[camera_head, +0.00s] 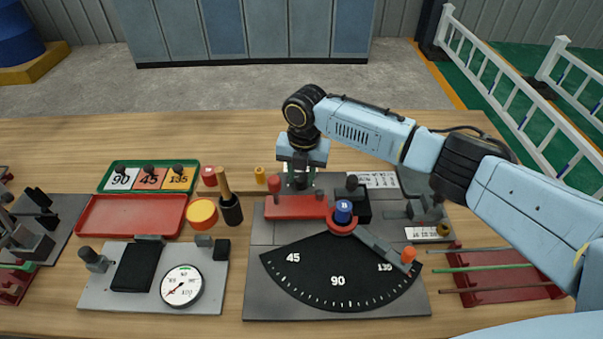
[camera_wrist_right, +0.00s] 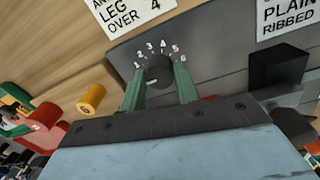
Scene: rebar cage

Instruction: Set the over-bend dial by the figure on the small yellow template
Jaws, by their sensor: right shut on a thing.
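The over-bend dial (camera_wrist_right: 158,73) is a dark round knob on a grey plate, with figures 1 to 6 in an arc around it. Its white mark points to the left, just below the 1. My right gripper (camera_head: 299,180) is shut on the knob; its green fingers (camera_wrist_right: 159,88) stand on either side of it in the wrist view. In the head view the gripper hides the dial. A white card (camera_wrist_right: 135,12) beside the plate reads "LEG OVER 4", partly cut off. A yellow-orange template marked 135 (camera_head: 180,181) lies in the green tray. My left gripper is not in view.
The bending plate (camera_head: 258,305) carries a black angle scale (camera_head: 310,275), a red block (camera_head: 298,207) and a blue-capped post (camera_head: 343,211). Rods (camera_head: 500,268) lie right.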

